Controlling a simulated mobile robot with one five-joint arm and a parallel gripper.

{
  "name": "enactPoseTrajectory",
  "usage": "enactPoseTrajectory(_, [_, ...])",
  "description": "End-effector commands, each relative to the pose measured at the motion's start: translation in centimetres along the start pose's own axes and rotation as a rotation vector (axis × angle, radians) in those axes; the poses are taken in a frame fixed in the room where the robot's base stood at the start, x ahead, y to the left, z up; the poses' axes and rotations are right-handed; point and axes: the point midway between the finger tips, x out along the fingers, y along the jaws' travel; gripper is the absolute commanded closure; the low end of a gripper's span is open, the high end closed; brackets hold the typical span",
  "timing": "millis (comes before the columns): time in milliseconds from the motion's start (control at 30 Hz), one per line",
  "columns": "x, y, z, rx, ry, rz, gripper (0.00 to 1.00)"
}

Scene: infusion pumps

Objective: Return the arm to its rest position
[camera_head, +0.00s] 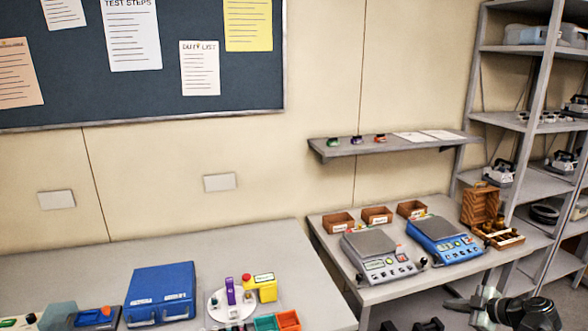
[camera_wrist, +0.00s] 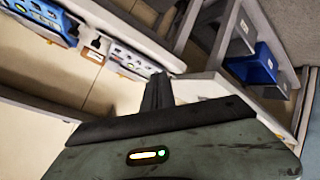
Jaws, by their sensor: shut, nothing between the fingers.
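My arm shows at the lower right of the head view, in front of the right table's front edge. My gripper (camera_head: 452,303) points left there, shut and empty, apart from the things on the table. In the wrist view my gripper (camera_wrist: 158,92) shows as dark fingers close together, with nothing between them. A dark housing with a small lit indicator fills the bottom of that view. Most of my arm is outside the head view.
The right table (camera_head: 440,278) carries a grey pump (camera_head: 378,256), a blue pump (camera_head: 444,240) and small wooden boxes. A metal shelf rack (camera_head: 532,130) stands at the right. The left table (camera_head: 235,252) holds a blue case (camera_head: 162,290). A wall shelf (camera_head: 385,148) is behind.

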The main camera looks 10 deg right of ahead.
Motion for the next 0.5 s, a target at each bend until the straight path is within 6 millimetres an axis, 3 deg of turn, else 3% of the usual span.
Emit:
enactPoseTrajectory(267, [6.2, -4.2, -4.8, 0.182, -0.048, -0.184, 1.0])
enactPoseTrajectory(367, [9.0, -6.6, -7.1, 0.276, -0.099, -0.272, 1.0])
enactPoseTrajectory(500, [13.1, -11.4, -11.2, 0.435, -0.233, -0.399, 1.0])
